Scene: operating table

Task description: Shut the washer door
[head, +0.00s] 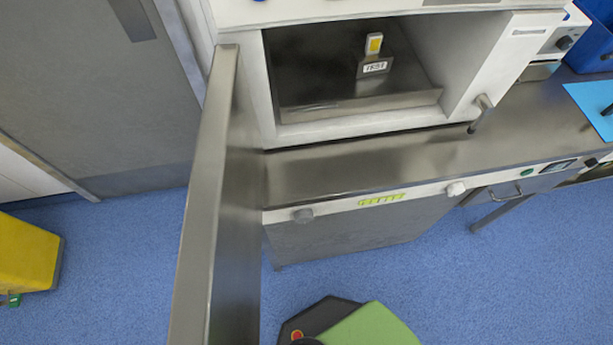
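The washer (505,60) is a white box on a steel counter, with its front opening uncovered. Its steel door (215,200) stands wide open at the left side of the opening and sticks out toward me, seen nearly edge-on. The near end of the door runs off the bottom of the picture. Inside the dark chamber (330,100) is a flat floor with a small tag with a yellow patch (374,45) standing near the back. A metal lever (481,113) is on the right side of the opening. My gripper is not in view.
The steel counter (370,165) runs below the washer, with knobs and a label along its front edge. A yellow bin (28,253) stands at the far left. A blue container and a light blue sheet (592,97) are at the right. Blue floor is clear at the lower right.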

